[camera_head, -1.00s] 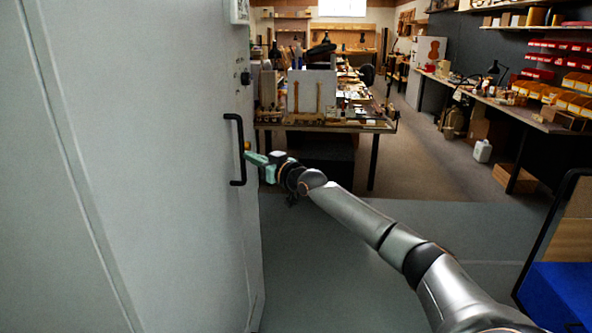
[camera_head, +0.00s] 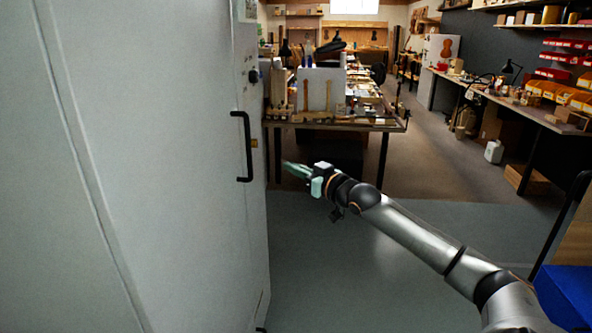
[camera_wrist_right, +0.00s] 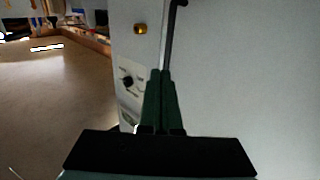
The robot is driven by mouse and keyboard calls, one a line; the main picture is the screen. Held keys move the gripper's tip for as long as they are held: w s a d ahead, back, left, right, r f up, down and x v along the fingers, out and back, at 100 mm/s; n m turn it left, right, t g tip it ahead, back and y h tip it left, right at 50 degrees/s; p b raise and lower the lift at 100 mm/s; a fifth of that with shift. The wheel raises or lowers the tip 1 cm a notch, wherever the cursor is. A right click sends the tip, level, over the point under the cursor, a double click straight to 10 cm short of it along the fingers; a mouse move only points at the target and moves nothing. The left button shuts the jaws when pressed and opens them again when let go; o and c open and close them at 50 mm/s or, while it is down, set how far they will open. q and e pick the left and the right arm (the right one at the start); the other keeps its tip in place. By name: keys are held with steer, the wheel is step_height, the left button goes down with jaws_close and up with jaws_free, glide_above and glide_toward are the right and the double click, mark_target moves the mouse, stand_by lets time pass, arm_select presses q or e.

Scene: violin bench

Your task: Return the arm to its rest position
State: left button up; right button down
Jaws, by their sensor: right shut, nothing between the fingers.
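My right arm comes in from the lower right in the head view. My right gripper (camera_head: 287,167) is green, shut and empty, and held in the air to the right of the cabinet's handle, apart from it. In the right wrist view its two fingers (camera_wrist_right: 161,75) lie together, with the cabinet's light face behind them. The grey cabinet (camera_head: 150,180) fills the left of the head view and looks closed. Its black bar handle (camera_head: 247,147) also shows partly in the right wrist view (camera_wrist_right: 172,35). My left gripper is not in view.
A cluttered workbench (camera_head: 340,122) stands behind the gripper. A long bench (camera_head: 520,108) with red and yellow bins runs along the right wall. A white jug (camera_head: 494,152) stands on the floor. A blue block (camera_head: 567,293) is at the lower right. The floor between is open.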

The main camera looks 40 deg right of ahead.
steer(key=shift+s, duration=0.4)
steer(key=s+a+f+n+g+y+p, duration=0.1)
steer(key=s+a+f+g, duration=0.15)
steer(key=a+f, duration=0.4)
steer(key=s+a+f+g+p, duration=0.1)
steer(key=s+a+f, duration=0.3)
steer(key=f, duration=0.6)
steer(key=s+a+f+n+g+y+p, duration=0.15)
steer(key=s+a+f, duration=0.3)
steer(key=f, duration=0.45)
steer(key=s+a+f+g+p, duration=0.1)
steer(key=s+a+f, duration=0.3)
steer(key=s+a, duration=0.5)
steer(key=s+a+f+g+p, duration=0.2)
steer(key=s+a+f, duration=0.2)
steer(key=s+a, duration=0.4)
steer(key=shift+s+a+f, duration=0.35)
steer(key=shift+s+a, duration=0.05)
steer(key=shift+a, duration=0.3)
